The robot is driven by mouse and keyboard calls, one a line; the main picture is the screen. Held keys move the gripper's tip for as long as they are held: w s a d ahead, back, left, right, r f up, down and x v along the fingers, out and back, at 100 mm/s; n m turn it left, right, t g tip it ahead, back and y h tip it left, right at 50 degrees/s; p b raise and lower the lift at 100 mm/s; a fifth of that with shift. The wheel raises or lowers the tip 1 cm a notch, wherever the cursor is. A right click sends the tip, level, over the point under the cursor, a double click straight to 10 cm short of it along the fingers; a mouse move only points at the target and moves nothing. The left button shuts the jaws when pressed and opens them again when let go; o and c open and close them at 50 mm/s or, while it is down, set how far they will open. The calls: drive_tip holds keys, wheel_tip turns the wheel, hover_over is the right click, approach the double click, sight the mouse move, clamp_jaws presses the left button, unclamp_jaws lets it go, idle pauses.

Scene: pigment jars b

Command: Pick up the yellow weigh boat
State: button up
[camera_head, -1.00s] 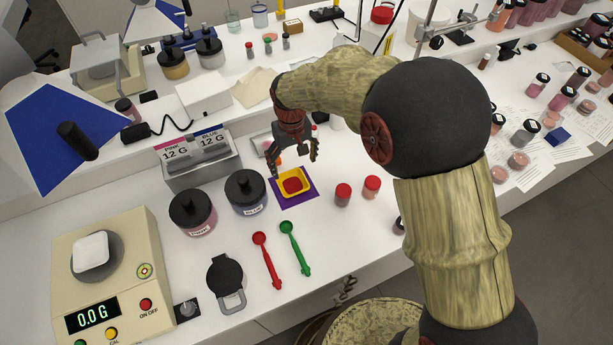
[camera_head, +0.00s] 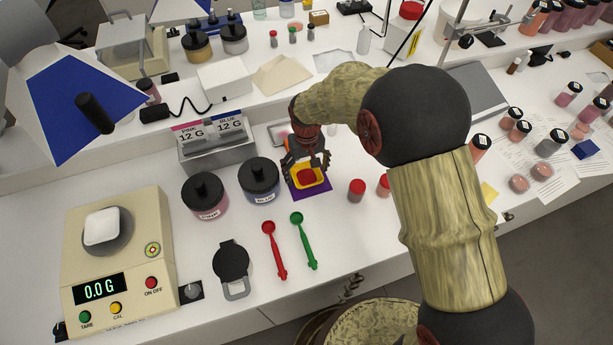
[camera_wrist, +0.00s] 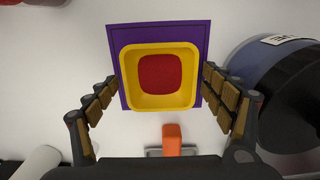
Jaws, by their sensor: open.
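The yellow weigh boat (camera_wrist: 158,101) is a small square dish with red contents (camera_wrist: 160,73). It sits on a purple square mat (camera_wrist: 158,33) on the white bench. In the head view the boat (camera_head: 297,183) is partly hidden by my gripper (camera_head: 306,178). My gripper is open; in the wrist view its two fingers (camera_wrist: 160,95) stand on the left and right sides of the boat. The fingertips look close to the boat's side walls, over the mat's edges. I cannot tell whether they touch it.
A dark-lidded blue jar (camera_head: 259,181) stands close left of the mat, with a pink jar (camera_head: 204,196) beyond it. Two red-capped vials (camera_head: 357,189) stand to the right. Red (camera_head: 274,250) and green (camera_head: 303,240) scoops lie in front. An orange item (camera_wrist: 172,138) lies near the mat.

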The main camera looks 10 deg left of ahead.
drive_tip(key=shift+c, duration=0.5)
drive_tip(key=c, duration=0.8)
drive_tip(key=shift+r, duration=0.85)
drive_tip(key=s+a+r+p, duration=0.2)
drive_tip(key=s+a+r, duration=0.1)
drive_tip(key=s+r, duration=0.8)
drive_tip(key=s, duration=0.2)
drive_tip(key=shift+s+r+p, duration=0.2)
drive_tip(key=shift+s+p, duration=0.1)
drive_tip(key=shift+s, duration=0.05)
